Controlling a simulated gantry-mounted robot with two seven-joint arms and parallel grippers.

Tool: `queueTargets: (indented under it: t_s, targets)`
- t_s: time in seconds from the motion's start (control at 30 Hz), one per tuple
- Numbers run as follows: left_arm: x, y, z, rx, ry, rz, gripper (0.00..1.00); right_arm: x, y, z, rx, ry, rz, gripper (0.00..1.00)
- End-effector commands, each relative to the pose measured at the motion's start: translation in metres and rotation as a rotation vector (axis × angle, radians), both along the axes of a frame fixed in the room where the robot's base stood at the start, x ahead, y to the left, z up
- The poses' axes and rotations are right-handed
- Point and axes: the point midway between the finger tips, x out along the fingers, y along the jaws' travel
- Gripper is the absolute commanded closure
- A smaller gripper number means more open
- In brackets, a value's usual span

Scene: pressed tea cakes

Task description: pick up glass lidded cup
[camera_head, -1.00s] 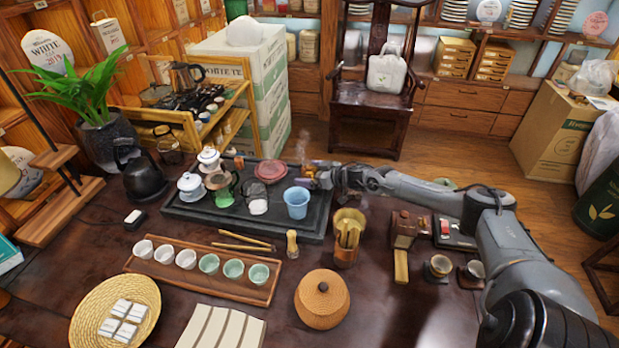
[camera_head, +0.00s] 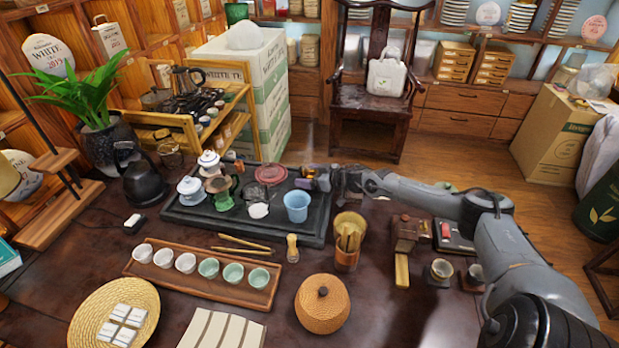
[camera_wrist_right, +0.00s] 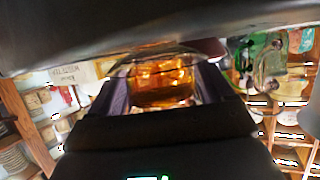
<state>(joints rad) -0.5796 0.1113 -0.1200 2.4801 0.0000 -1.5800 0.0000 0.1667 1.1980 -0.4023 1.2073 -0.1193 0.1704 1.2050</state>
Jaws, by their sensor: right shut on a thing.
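The glass lidded cup (camera_wrist_right: 160,82), holding amber tea, sits between the two fingers of my right gripper in the right wrist view. In the head view the cup (camera_head: 307,172) is small and partly hidden at the back right of the dark tea tray (camera_head: 318,226). My right gripper (camera_head: 320,178) reaches in from the right and is shut on it. I cannot tell whether the cup is clear of the tray. My left gripper is not in view.
A light blue cup (camera_head: 297,206) stands close in front of my right gripper. White lidded bowls (camera_head: 190,190), a green vessel (camera_head: 221,191) and a dark red dish (camera_head: 271,174) are on the tray. A utensil holder (camera_head: 347,250) stands to the right. Floor lies open behind the table.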

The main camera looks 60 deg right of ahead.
Motion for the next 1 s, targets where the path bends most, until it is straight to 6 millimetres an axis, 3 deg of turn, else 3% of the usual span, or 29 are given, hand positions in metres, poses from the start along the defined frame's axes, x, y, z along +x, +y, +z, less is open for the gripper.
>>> queueTargets:
  t_s: [0.17,0.53,1.0]
  targets:
    - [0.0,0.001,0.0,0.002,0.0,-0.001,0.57,-0.003,0.001,-0.008,0.002,0.017,-0.001,0.56]
    - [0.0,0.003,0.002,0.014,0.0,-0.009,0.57,-0.004,0.001,-0.004,0.002,0.02,-0.001,0.56]
    - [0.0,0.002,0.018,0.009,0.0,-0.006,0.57,-0.002,0.0,0.036,0.0,0.009,0.0,0.56]
